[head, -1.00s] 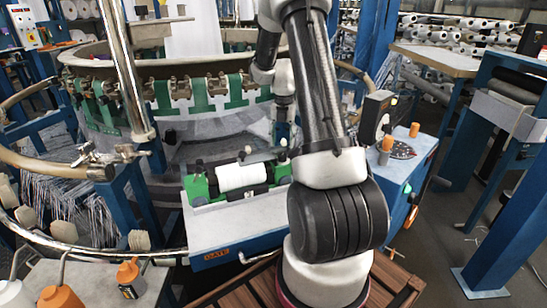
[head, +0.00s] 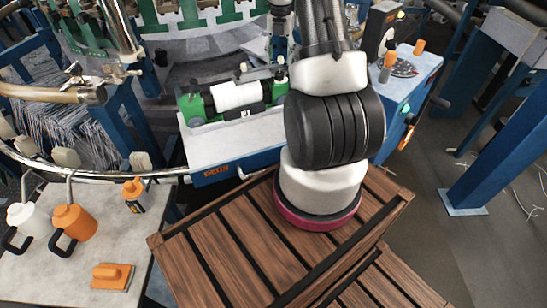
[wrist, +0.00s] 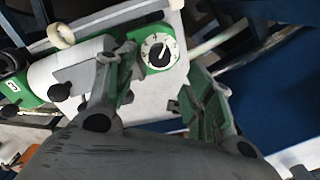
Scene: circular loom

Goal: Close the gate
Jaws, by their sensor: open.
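A blue front with an orange GATE label (head: 215,169) runs along the front of a pale-topped unit in the head view. A bent metal handle (head: 250,171) sticks out to the right of the label. Whether the gate stands open or shut I cannot tell. On the unit's top a white roller (head: 237,96) sits in a green frame; the roller also shows in the wrist view (wrist: 65,72). My gripper (wrist: 162,62) is open and empty, its green fingers spread on either side of a green-framed dial (wrist: 157,51). In the head view my arm hides part of the unit.
A slatted wooden platform (head: 228,258) lies under my arm's base. A white table (head: 70,280) at the left holds orange and white bottles and an orange block (head: 113,276). A curved metal rail (head: 90,176) passes behind it. A blue post (head: 490,160) stands right; grey floor (head: 425,190) lies open there.

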